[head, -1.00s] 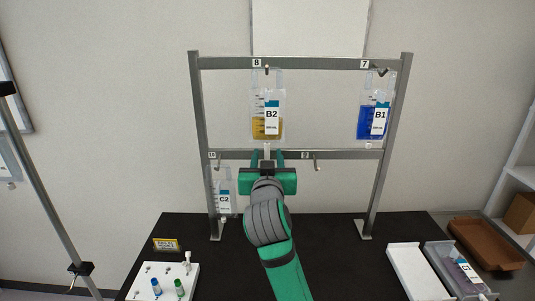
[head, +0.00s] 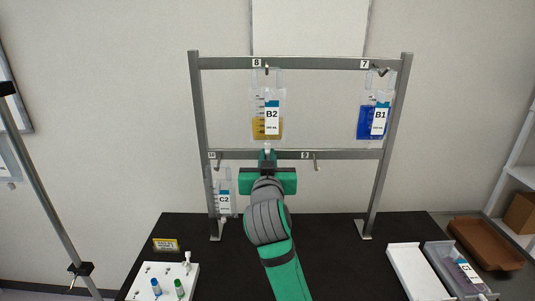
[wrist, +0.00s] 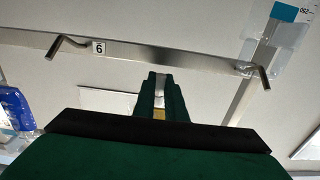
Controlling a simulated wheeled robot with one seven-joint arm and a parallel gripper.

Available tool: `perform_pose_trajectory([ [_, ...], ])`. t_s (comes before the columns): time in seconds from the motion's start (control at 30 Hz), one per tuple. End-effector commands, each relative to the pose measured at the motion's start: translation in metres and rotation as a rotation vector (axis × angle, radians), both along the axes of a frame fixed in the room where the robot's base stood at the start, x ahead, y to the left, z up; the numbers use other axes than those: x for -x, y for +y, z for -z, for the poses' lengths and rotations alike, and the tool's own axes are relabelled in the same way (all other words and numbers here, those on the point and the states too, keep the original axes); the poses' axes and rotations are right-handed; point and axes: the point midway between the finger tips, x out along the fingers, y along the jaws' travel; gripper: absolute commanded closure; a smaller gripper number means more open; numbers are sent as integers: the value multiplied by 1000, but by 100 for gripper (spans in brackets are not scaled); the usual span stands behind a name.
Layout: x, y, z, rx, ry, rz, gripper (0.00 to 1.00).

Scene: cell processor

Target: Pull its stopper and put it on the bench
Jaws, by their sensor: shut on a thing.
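The bag B2 (head: 267,128) with amber liquid hangs from hook 8 on the upper bar of the metal rack. Its pale bottom port (head: 267,150) points down into my gripper (head: 267,157). My gripper is shut just below the bag, in front of the lower bar, on what looks like the stopper at the port. The fingers hide most of the stopper. In the wrist view the shut fingers (wrist: 160,92) have a pale piece between them, and a bit of amber (wrist: 159,114) shows behind. The black bench (head: 330,260) lies below.
Blue bag B1 (head: 372,122) hangs at upper right, and bag C2 (head: 224,200) at lower left. A white block (head: 160,281) with coloured caps, a white tray (head: 415,270) and a grey tray (head: 438,262) stand on the bench. The bench middle is mostly clear.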

Motion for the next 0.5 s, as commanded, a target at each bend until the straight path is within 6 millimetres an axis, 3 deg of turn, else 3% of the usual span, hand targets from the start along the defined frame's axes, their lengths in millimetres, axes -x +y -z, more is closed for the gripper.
perform_pose_trajectory([
  [0.5, -1, -1, 15, -2, 5, 1, 100],
])
